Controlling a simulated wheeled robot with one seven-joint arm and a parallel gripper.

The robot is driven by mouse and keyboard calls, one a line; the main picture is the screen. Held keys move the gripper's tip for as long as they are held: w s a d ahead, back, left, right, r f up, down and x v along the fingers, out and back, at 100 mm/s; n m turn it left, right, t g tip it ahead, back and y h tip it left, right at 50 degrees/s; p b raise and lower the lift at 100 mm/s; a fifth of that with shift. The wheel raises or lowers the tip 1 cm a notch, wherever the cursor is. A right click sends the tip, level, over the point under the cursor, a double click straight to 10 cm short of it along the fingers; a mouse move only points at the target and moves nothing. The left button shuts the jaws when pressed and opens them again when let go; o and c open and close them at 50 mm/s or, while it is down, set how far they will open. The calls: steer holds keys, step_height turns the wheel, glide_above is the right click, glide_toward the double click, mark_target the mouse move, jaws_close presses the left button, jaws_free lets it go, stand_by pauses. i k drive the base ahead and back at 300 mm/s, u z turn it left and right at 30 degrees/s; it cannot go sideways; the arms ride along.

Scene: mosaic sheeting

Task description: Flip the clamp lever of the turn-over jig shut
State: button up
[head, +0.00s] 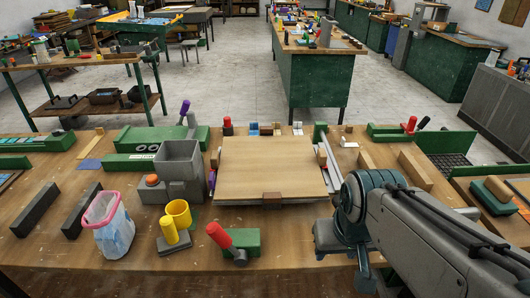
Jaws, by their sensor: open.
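The turn-over jig appears to be the fixture at the middle of the bench, with a flat wooden board (270,160) lying level on it. A small brown block (272,198) sits at the board's front edge. A red-handled lever (227,125) stands upright at its back left corner, and a purple handle (212,180) shows at its left side. I cannot tell which is the clamp lever. My gripper (330,240) is low at the right front of the jig, apart from the board. It is open; its fingertips are hard to make out and nothing shows in it.
A grey bin (180,165), a yellow cup (179,213), a bag with a pink rim (107,224) and a red-handled green clamp (240,241) stand left and front of the jig. Another red-handled green fixture (395,131) is at the back right. Wooden blocks lie right of the board.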

mark_target(213, 230)
steer(key=u, duration=0.05)
steer(key=k, duration=0.5)
steer(key=u, duration=1.95)
steer(key=i, duration=1.1)
steer(key=z, duration=2)
